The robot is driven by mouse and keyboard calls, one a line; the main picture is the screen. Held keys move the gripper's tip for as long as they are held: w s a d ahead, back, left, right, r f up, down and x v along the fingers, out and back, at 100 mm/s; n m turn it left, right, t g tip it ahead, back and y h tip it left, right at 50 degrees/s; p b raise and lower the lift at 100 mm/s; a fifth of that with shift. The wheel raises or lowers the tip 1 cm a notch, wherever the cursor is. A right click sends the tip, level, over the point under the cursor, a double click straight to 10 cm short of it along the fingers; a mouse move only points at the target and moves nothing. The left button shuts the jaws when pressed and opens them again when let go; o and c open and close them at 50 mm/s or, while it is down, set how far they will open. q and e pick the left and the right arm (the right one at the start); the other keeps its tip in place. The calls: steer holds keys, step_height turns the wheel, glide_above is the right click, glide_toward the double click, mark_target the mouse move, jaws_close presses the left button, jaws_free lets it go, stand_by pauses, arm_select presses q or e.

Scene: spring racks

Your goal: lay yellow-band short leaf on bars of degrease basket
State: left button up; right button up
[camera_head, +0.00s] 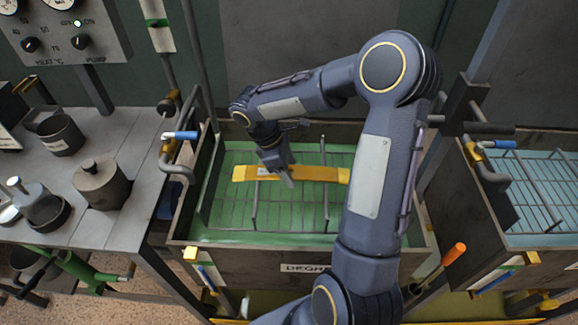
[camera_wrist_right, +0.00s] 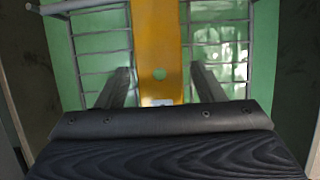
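The yellow-band short leaf (camera_head: 318,174), a flat yellow-orange strip, lies crosswise over the bars of the degrease basket (camera_head: 291,213). In the right wrist view the leaf (camera_wrist_right: 157,40) runs away from me, with a round hole and a pale label near my gripper. My right gripper (camera_head: 281,174) points down at the leaf, left of its middle. Its two fingers (camera_wrist_right: 160,78) stand apart, one on each side of the leaf, with visible gaps. Whether the fingertips reach below the leaf's top I cannot tell. My left gripper is not in view.
The basket sits in a dark-walled tank (camera_head: 256,262) with a green inside. A second tank (camera_head: 536,187) with a pale blue inside stands at the right. A grey bench (camera_head: 130,140) with metal pots is at the left. An orange-handled tool (camera_head: 454,254) stands at the tank's front right.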

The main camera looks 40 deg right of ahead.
steer(key=shift+o, duration=0.2)
steer(key=shift+r+p, duration=0.4)
steer(key=shift+r, duration=0.1)
steer(key=v, duration=1.2)
steer(key=s+a+m+t+y, duration=0.3)
steer(key=s+m, duration=0.3)
steer(key=s, duration=0.3)
steer(key=s+a+f+m+t+y, duration=0.1)
steer(key=s+a+m+t+y, duration=0.3)
steer(key=s, duration=0.6)
steer(key=shift+s+a+f+m+t, duration=0.15)
steer(key=shift+s+a+m+t, duration=0.1)
steer(key=shift+a+m+t, duration=0.75)
steer(key=shift+a, duration=0.1)
